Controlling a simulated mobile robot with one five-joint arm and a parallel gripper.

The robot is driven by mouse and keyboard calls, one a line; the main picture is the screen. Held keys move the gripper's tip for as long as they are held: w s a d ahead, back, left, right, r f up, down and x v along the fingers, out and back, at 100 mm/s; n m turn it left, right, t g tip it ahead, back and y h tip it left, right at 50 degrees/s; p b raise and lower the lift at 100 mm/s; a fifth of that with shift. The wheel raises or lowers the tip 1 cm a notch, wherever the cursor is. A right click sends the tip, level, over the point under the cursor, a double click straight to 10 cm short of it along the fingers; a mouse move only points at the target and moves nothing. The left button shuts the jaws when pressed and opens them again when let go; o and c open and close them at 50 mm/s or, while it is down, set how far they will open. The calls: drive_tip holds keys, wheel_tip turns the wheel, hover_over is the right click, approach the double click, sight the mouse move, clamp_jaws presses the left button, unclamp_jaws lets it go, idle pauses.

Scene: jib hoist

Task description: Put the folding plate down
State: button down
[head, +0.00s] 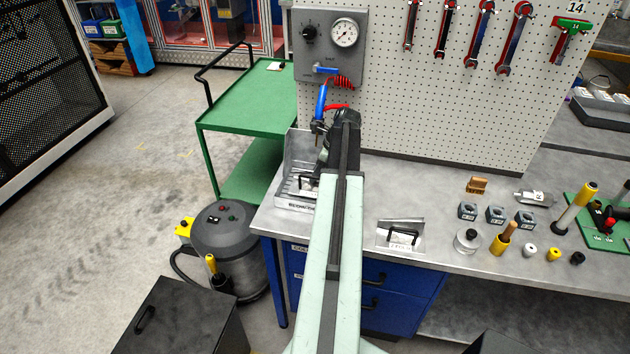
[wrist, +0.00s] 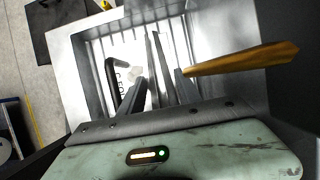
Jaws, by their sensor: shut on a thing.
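My gripper (wrist: 155,65) is shut on a thin grey metal piece, which I take to be the folding plate. It shows nearly edge-on, and my fingers hide part of it. The gripper is over a grey metal tray (wrist: 84,62) with ribs across its floor. A black bent handle and a white label (wrist: 128,62) show beside my fingers. Whether they belong to the held piece I cannot tell. In the head view the tray (head: 296,203) stands at the bench's left end, and my arm hides the fingertips.
An orange-brown tapered piece (wrist: 245,60) juts right beside my fingers. An angled metal plate (head: 402,236) with a black handle sits on the bench (head: 460,285). A blue air tool (head: 321,102) hangs close above my wrist. A green cart (head: 250,105) stands at left.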

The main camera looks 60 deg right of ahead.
drive_tip(key=shift+w+f, duration=0.1)
drive_tip(key=shift+f, duration=0.55)
drive_tip(key=shift+r, duration=0.2)
drive_tip(key=c, duration=1.3)
unclamp_jaws()
drive_tip(key=shift+f, duration=0.2)
drive_tip(key=o, duration=0.4)
drive_tip(key=shift+r, duration=0.1)
drive_tip(key=shift+o, duration=0.2)
drive_tip(key=shift+r+p, duration=0.55)
drive_tip(key=shift+p, duration=0.05)
drive_tip(key=p+v, duration=1)
drive_tip(key=v, duration=0.1)
drive_tip(key=shift+s, duration=0.25)
